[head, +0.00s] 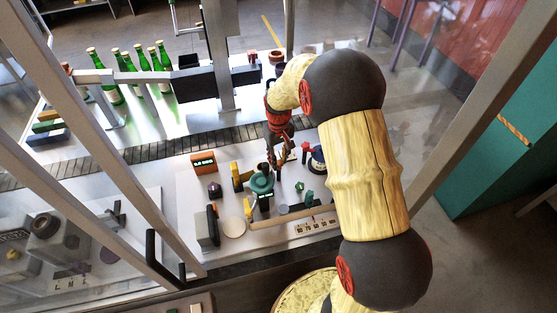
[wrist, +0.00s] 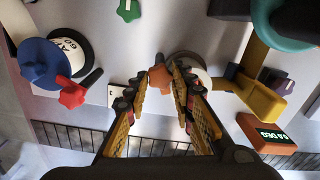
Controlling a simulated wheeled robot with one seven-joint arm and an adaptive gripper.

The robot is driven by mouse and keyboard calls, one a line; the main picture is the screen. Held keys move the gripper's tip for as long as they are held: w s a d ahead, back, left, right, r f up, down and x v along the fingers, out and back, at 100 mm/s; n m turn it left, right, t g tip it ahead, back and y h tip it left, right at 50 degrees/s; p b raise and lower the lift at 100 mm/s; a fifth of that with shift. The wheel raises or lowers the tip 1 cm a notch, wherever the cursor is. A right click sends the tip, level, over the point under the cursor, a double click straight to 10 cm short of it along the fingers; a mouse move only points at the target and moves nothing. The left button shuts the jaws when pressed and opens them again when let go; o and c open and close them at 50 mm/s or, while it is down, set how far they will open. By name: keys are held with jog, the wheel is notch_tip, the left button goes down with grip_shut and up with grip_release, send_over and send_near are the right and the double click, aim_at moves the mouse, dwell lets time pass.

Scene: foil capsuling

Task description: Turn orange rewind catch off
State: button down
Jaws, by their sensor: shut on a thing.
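The orange rewind catch (wrist: 160,77) is a small orange knob on the pale panel, between my fingertips in the wrist view. My gripper (wrist: 158,84) is closed on it, with one finger on each side. Its lower part and the exact way it is turned are partly hidden by the fingers. In the head view my gripper (head: 279,152) points down at the back of the panel (head: 203,193), and I cannot make out the catch there.
Close by are a blue dial (wrist: 40,62) with a red knob (wrist: 72,93), a green knob (wrist: 128,10), a yellow lever (wrist: 262,102) and an orange display box (wrist: 266,133). A teal round part (head: 262,184) stands mid-panel. Green bottles (head: 127,68) stand beyond the conveyor (head: 150,151).

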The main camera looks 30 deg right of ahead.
aim_at(279, 162)
jog(key=m, duration=0.4)
jog(key=shift+m, duration=0.3)
jog(key=shift+m+b, duration=0.35)
jog(key=shift+m, duration=2.15)
jog(key=c, duration=1.5)
grip_release()
jog(key=shift+r, duration=0.1)
notch_tip(279, 162, up, 12)
